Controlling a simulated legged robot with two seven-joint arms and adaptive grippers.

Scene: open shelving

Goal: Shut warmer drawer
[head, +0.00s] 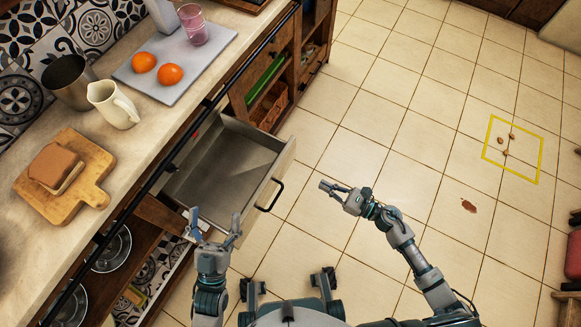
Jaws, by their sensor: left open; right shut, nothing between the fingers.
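The warmer drawer (228,172) is pulled out from under the counter in the head view. Its inside looks empty. Its front panel (277,177) carries a dark bar handle (271,196) facing the open floor. My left gripper (214,226) is open near the drawer's near side, left of the handle. I cannot tell whether it touches the drawer. My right gripper (322,185) is shut and empty, over the floor to the right of the handle and apart from it.
The counter (150,150) holds a cutting board (90,190) with bread, a white pitcher (113,105), a metal pot (70,80) and a grey tray (135,72) with two oranges. Open shelves with plates (112,250) lie below. The tiled floor (390,130) at right is mostly clear.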

